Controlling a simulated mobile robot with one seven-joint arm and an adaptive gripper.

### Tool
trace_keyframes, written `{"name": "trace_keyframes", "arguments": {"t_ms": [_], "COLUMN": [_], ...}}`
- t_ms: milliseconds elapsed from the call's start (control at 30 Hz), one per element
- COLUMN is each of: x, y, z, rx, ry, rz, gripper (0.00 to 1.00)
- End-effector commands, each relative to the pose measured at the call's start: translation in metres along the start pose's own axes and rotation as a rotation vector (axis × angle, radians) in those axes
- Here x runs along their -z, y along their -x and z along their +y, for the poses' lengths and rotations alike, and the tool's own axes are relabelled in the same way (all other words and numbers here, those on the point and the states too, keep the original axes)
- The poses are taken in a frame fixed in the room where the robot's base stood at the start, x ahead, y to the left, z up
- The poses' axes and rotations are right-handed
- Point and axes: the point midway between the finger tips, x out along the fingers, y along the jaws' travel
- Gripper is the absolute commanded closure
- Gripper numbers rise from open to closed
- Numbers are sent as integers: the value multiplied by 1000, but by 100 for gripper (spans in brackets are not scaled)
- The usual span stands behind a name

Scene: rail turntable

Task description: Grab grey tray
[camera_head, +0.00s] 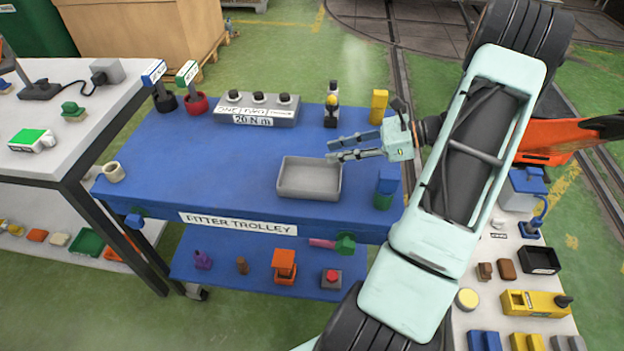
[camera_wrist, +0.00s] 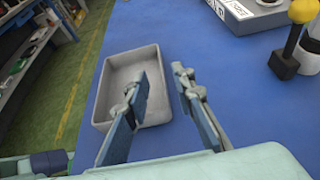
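The grey tray (camera_head: 295,190) is a shallow, open rectangular tray, empty, lying flat on the blue trolley top near its front edge. In the wrist view the grey tray (camera_wrist: 104,84) is at the left, with one finger overlapping its right side in the picture. My gripper (camera_head: 330,150) points left over the trolley, near the tray's back right corner. I cannot tell the exact height of the fingers above the tray.
The trolley top left of the tray is clear.

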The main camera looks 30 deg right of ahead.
Motion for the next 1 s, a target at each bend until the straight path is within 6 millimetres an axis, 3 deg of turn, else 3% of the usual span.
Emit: {"name": "trace_keyframes", "arguments": {"t_ms": [600,867,1000], "x": [9,9,9], "y": [-70,-72,-72], "z": [0,0,0], "rx": [-1,1,1], "ry": [1,1,1], "rz": [2,3,3], "gripper": [77,77,91]}}
